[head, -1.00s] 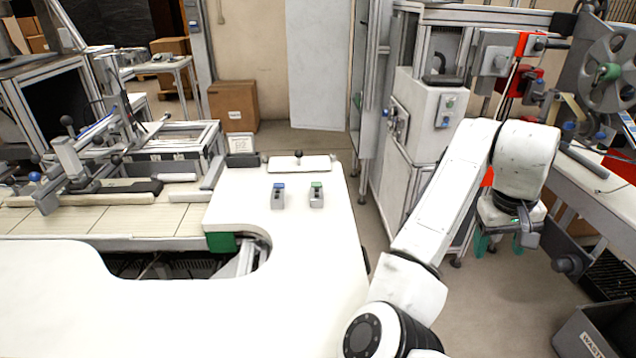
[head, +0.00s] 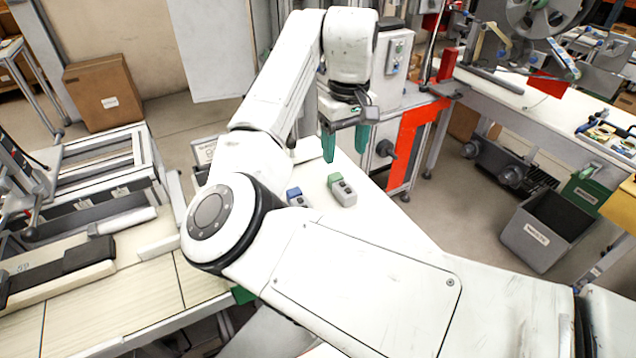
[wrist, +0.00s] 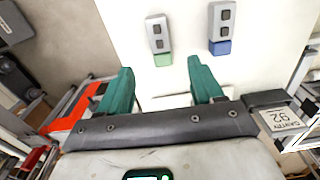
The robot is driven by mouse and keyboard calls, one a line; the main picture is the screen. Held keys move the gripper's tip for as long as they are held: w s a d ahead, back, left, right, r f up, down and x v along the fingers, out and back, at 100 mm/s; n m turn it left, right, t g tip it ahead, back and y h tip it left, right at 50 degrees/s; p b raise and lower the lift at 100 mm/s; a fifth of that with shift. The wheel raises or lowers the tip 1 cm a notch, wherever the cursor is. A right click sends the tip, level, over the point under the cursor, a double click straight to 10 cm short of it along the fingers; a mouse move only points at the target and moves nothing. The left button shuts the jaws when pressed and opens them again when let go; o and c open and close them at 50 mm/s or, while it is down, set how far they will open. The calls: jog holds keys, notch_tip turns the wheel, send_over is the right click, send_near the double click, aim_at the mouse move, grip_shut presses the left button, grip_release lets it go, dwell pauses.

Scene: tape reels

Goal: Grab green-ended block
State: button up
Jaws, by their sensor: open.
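The green-ended block (head: 342,190) is a small grey block with dark buttons and a green end, lying on the white table (head: 385,222). In the wrist view it (wrist: 158,36) lies ahead of the fingertips, between their lines, green end towards me. A similar blue-ended block (head: 296,197) lies to its left in the head view and to its right in the wrist view (wrist: 221,27). My gripper (head: 345,158) has green fingers, spread apart and empty, above the table behind the green-ended block. In the wrist view the open fingers (wrist: 160,78) touch neither block.
My arm covers much of the table in the head view. A cardboard box (head: 103,92) stands back left. A grey bin (head: 545,230) stands on the floor at right. A small sign (wrist: 281,118) is beside the gripper in the wrist view.

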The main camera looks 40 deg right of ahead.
aim_at(342, 184)
notch_tip(342, 184, down, 10)
jog(key=shift+f+p, duration=0.1)
jog(key=shift+p, duration=0.5)
grip_shut()
dwell(0.5)
jog(key=shift+r, duration=0.2)
